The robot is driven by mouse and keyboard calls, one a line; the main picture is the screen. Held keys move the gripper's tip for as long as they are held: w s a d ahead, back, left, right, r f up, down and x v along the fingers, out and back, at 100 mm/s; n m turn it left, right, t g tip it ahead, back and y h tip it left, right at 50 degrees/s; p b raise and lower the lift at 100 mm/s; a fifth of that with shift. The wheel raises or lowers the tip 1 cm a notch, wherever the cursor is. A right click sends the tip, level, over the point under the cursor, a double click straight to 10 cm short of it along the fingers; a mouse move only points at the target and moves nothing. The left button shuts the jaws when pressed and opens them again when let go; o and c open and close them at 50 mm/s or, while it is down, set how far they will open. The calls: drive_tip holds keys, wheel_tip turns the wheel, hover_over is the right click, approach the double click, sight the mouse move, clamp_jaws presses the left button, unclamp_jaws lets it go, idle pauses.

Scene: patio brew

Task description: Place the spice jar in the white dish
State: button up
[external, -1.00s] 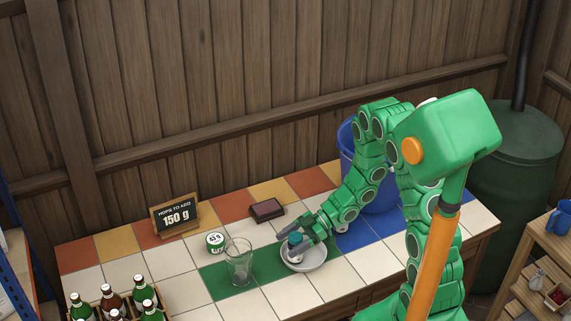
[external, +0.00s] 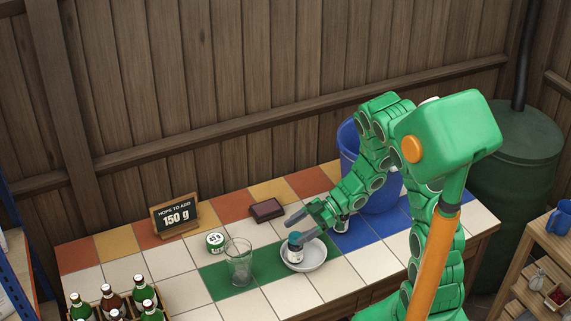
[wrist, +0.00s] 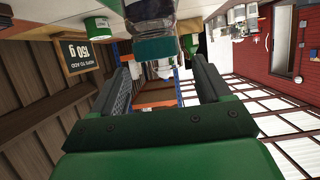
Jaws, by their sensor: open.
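The spice jar (external: 295,250), with a blue lid and a pale label, stands upright in the white dish (external: 318,263). It also shows, upside down, in the wrist view (wrist: 151,47), just beyond the fingertips. My gripper (external: 301,229) is open, its fingers apart and next to the jar's top on the right and far side. In the wrist view the gap between the fingers (wrist: 163,75) is empty. The dish is hidden in the wrist view.
A clear glass (external: 238,262) stands close to the left of the dish, with a green tin (external: 215,242) behind it. A dark brown block (external: 266,209) lies farther back. Bottles (external: 112,301) fill a crate at front left.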

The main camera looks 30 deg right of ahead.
drive_tip(key=shift+r, duration=2)
